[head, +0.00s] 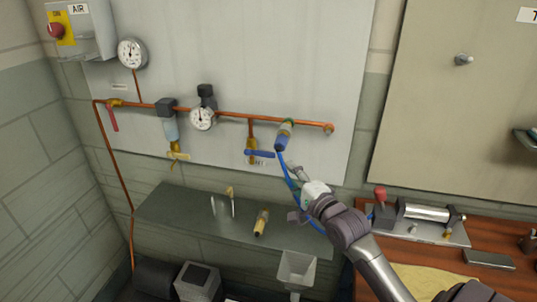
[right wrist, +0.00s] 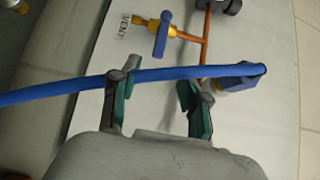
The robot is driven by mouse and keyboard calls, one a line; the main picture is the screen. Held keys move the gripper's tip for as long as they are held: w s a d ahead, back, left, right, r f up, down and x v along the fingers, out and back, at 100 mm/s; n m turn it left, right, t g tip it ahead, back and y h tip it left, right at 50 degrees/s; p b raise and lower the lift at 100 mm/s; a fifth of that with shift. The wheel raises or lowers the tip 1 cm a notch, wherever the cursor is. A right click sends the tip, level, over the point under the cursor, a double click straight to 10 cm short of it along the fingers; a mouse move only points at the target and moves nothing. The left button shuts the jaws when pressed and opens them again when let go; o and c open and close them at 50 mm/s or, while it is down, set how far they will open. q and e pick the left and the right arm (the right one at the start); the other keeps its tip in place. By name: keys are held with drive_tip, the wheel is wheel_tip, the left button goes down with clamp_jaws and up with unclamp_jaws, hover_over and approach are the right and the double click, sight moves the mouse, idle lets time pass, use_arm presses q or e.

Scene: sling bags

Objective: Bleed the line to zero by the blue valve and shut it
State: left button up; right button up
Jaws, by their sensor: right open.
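The blue valve handle (head: 259,153) lies crosswise on a brass body under a short copper branch of the wall pipe. It shows in the right wrist view (right wrist: 162,34) beside a VENT label (right wrist: 123,27). The round line gauge (head: 202,118) and upper gauge (head: 131,53) are too small to read surely. My right gripper (head: 296,174) is below and right of the valve, apart from it. Its fingers (right wrist: 156,80) are open, with the blue hose (right wrist: 90,86) running across their tips. The hose hangs from a blue coupling (head: 282,140). My left gripper is out of view.
A red lever (head: 113,118) and filter unit (head: 170,130) are on the pipe at left. A wooden bench (head: 400,262) with a metal fixture (head: 425,214) stands at right.

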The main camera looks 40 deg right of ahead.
sight(270, 156)
drive_tip(key=w, duration=0.3)
drive_tip(key=w+p, duration=0.1)
drive_tip(key=w, duration=0.6)
drive_tip(key=shift+w+d, duration=0.15)
drive_tip(key=shift+d, duration=0.25)
drive_tip(key=shift+w+p, duration=0.35)
drive_tip(key=shift+w, duration=0.45)
drive_tip(key=shift+f, duration=0.1)
clamp_jaws()
